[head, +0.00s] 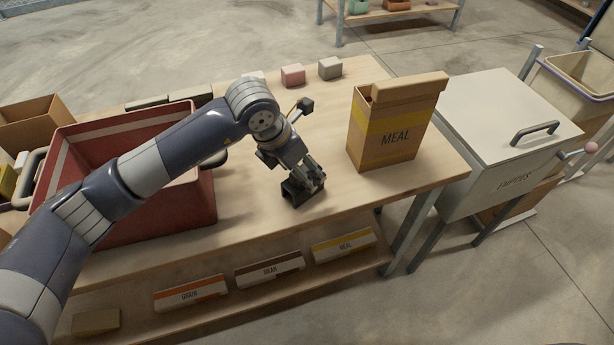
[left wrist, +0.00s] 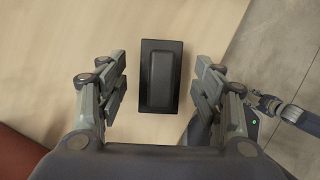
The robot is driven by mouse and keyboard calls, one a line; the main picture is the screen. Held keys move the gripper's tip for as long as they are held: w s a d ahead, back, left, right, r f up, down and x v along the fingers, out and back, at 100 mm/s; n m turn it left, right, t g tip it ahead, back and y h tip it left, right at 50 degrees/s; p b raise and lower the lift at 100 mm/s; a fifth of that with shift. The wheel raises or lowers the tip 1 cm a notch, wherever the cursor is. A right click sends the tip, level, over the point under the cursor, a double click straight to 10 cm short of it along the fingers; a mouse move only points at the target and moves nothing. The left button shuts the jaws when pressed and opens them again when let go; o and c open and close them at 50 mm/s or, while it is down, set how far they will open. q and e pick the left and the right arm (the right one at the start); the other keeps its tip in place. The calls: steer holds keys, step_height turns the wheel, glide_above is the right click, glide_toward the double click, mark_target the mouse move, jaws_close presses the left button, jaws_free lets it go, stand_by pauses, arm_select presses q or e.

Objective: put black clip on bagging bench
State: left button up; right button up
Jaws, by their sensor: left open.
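The black clip (left wrist: 161,76) is a dark rectangular block with a raised middle. In the left wrist view it lies on the pale wooden top between my left gripper's fingers, with a gap on each side. My left gripper (left wrist: 159,87) is open around it. In the head view my left gripper (head: 307,180) points down near the front edge of the wooden bench (head: 255,196), and the dark clip (head: 300,194) shows at its fingertips, partly hidden.
A red bin (head: 205,205) stands left on the bench, below my left arm. A cardboard MEAL bag (head: 390,128) stands to the right. Small pink (head: 292,75) and grey (head: 330,68) blocks lie at the back. A pale lidded box (head: 510,125) stands beyond the right end.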

mark_target(292, 186)
arm_select(q)
steer(key=v, duration=0.6)
steer(key=shift+s+a+r+b, duration=0.1)
steer(key=shift+r+b, duration=0.25)
steer(key=shift+b, duration=0.05)
steer(key=shift+s+f, duration=0.1)
